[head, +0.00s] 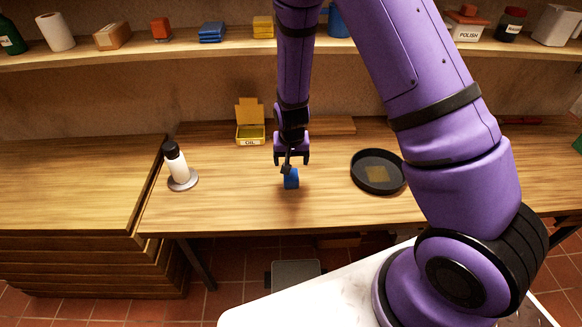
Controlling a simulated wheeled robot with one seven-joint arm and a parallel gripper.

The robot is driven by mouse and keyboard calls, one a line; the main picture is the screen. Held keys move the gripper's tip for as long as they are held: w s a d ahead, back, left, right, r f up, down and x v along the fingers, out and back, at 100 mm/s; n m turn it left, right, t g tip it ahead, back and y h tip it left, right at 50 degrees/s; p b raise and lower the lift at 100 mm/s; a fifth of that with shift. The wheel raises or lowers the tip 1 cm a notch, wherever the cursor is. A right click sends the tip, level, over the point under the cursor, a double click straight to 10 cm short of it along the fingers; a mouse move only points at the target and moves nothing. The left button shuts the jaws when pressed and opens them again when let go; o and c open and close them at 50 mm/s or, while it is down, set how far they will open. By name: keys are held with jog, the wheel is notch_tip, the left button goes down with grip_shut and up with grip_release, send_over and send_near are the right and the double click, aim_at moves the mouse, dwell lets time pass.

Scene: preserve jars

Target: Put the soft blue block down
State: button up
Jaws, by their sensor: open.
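The soft blue block (291,181) stands on the wooden table, near the middle of its front half. My gripper (288,163) is open and points down right above the block. Its fingers are at or just over the block's top; I cannot tell whether they touch it. The upper edge of the block is partly hidden by the gripper.
A black round tray (360,184) is to the right. A white bottle with a black cap (176,162) stands on a grey disc to the left. A yellow box marked OIL (250,133) is behind. Shelves with several goods run along the back wall.

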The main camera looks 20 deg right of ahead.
jog(key=shift+s+r, duration=0.2)
jog(key=shift+r, duration=1.45)
jog(key=s+d+r+n+t+y, duration=0.1)
jog(key=s+r, duration=0.2)
jog(key=r, duration=0.8)
jog(key=s+d+r+y, duration=0.1)
jog(key=s+d+r, duration=0.15)
jog(key=r, duration=0.95)
jog(key=s+d+r+n+t, duration=0.1)
jog(key=s+d+r, duration=0.1)
jog(key=s+r, duration=0.5)
jog(key=s+d+r+n+t+h, duration=0.1)
jog(key=s+r, duration=0.6)
jog(key=s, duration=0.8)
jog(key=shift+d+r+n, duration=0.2)
jog(key=shift+d+n, duration=0.1)
jog(key=shift+d, duration=0.15)
